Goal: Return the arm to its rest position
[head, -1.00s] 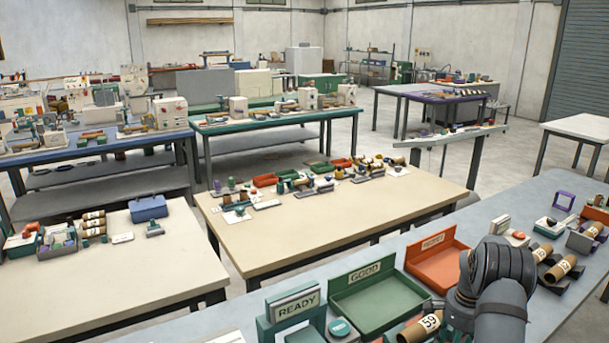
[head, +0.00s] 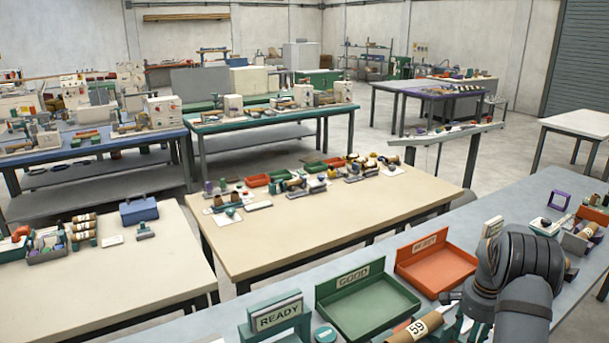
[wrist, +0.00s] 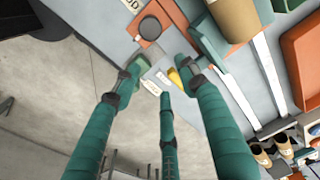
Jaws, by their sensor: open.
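My arm (head: 525,268), dark grey and bent, stands over the near grey-blue bench (head: 250,291) at the lower right of the head view. Its end is mostly hidden there behind its own links. In the wrist view my gripper (wrist: 163,80) shows three long teal fingers spread apart with nothing between them. Below the fingertips are a bench edge with small parts, including a yellow piece (wrist: 174,76), and the floor. How far the fingertips are above the bench I cannot tell.
A green GOOD tray (head: 375,305), an orange REJECT tray (head: 440,265), a READY stand (head: 277,318) and a brown tube marked 59 (head: 415,328) are left of the arm. A purple frame (head: 559,200) and more parts lie to its right. A beige table (head: 300,225) stands beyond.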

